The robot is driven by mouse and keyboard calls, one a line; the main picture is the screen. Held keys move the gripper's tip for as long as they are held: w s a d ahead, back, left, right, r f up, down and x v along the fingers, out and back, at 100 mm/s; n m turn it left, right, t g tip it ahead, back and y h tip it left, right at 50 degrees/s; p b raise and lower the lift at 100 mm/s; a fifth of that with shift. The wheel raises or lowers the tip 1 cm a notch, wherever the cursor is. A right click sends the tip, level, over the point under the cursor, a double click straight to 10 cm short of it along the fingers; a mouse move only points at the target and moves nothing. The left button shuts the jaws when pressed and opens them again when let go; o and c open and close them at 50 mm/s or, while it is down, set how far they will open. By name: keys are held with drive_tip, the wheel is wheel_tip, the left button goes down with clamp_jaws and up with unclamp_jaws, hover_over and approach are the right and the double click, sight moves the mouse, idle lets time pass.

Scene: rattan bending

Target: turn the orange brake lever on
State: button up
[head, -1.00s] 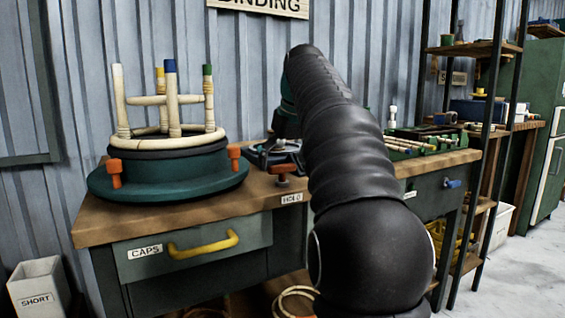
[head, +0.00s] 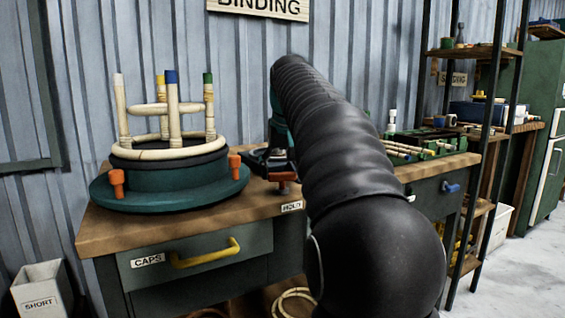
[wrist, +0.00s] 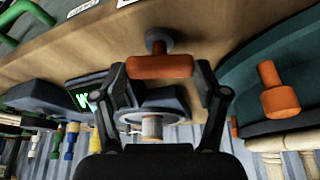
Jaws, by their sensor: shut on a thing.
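The orange brake lever (wrist: 160,66) is a short crossbar on a stem at the bench's front edge, behind the HOLD label (head: 291,206). It also shows in the head view (head: 283,176), partly covered by dark parts above it. In the wrist view my gripper (wrist: 160,74) has one finger at each end of the orange bar and is shut on it. In the head view my black arm reaches over the bench, and my fingers are hard to make out.
A green turntable (head: 118,199) with orange clamps (head: 117,183) and an upright rattan frame (head: 173,120) stands left of the lever. A yellow-handled CAPS drawer (head: 222,252) is below. A green tray (head: 440,142) with rods lies at the right. Metal wall is behind.

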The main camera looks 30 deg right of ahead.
drive_tip(key=m+p, duration=0.1)
drive_tip(key=m+h+p, duration=0.1)
drive_tip(key=m+p, duration=0.1)
drive_tip(key=shift+a+r+m+g, duration=0.1)
drive_tip(key=shift+r+m+g, duration=0.1)
drive_tip(key=shift+m+g, duration=0.15)
drive_tip(key=m+g+h+p, duration=0.1)
drive_tip(key=m+p, duration=0.2)
drive_tip(key=shift+w+m, duration=0.1)
drive_tip(key=shift+m, duration=0.25)
drive_tip(key=m+g+h+p, duration=0.1)
drive_tip(key=m+p, duration=0.1)
drive_tip(key=m, duration=0.1)
drive_tip(key=shift+w+f, duration=0.1)
drive_tip(key=shift+f+m+g+p, duration=0.15)
drive_tip(key=shift+m+g+p, duration=0.65)
drive_tip(key=shift+m, duration=1.1)
drive_tip(key=o, duration=1.2)
drive_tip(key=shift+c, duration=0.2)
drive_tip(key=shift+a, duration=0.1)
